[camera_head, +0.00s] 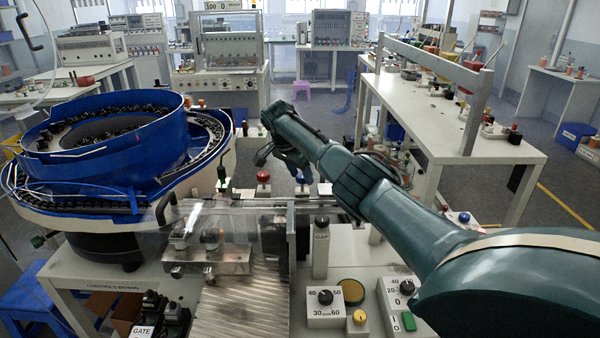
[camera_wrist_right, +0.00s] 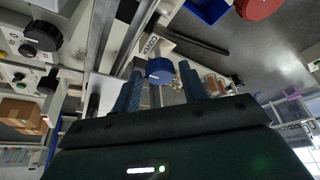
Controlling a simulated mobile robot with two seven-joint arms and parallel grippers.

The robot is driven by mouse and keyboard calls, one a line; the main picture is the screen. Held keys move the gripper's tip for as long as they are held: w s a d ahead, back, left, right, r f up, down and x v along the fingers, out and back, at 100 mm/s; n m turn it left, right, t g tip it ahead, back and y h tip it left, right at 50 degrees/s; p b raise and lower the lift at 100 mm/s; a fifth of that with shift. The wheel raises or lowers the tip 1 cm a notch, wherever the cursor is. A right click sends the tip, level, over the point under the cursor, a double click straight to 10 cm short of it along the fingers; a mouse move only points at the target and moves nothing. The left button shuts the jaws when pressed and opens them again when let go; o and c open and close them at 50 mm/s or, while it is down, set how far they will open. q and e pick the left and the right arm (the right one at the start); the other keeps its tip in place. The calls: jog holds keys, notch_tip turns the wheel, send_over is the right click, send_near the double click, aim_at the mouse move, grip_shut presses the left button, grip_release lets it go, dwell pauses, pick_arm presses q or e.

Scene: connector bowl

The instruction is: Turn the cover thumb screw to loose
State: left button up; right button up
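In the right wrist view, a blue round knob (camera_wrist_right: 160,69), taken as the cover thumb screw, sits next to a white label reading COVER (camera_wrist_right: 151,45). My right gripper (camera_wrist_right: 157,82) has its two blue fingers spread apart, one to each side of the knob in the picture. I see nothing held, and I cannot tell whether a finger touches the knob. In the head view my right gripper (camera_head: 281,168) reaches down behind the clear-covered rail at the centre. My left gripper is not in view.
A blue bowl feeder (camera_head: 110,160) fills the left. A red knob (camera_head: 263,177) stands just left of my right gripper. A control box with a black dial (camera_head: 326,297) and a box with a green button (camera_head: 408,321) are in front. A white table (camera_head: 450,135) stands right.

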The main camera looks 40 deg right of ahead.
jog(key=c, duration=0.7)
